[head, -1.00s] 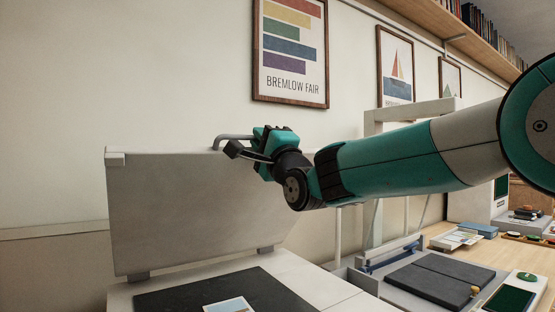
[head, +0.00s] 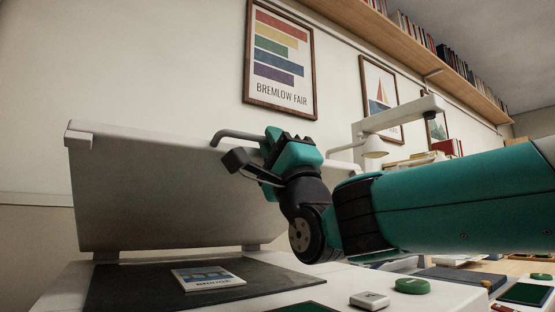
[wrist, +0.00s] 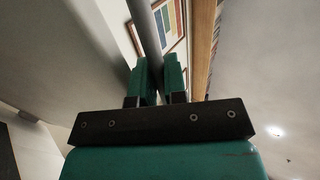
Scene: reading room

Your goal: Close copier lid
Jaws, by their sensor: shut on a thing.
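The copier lid (head: 165,195) is a large grey panel, raised and tilted up from hinges at its back edge. A bar handle (head: 228,134) runs along its upper edge. My gripper (head: 268,155) is shut on this handle; in the wrist view the grey bar (wrist: 146,35) passes between the two teal fingers (wrist: 158,82). Part of the handle is hidden behind the gripper. Under the lid is the dark copier glass (head: 130,285) with a small printed card (head: 208,278) lying on it.
To the right on the copier's top are a white box-shaped piece (head: 369,300) and a green round piece (head: 411,286). A white overhead stand (head: 400,115) rises behind my arm. A framed poster (head: 280,60) hangs on the wall.

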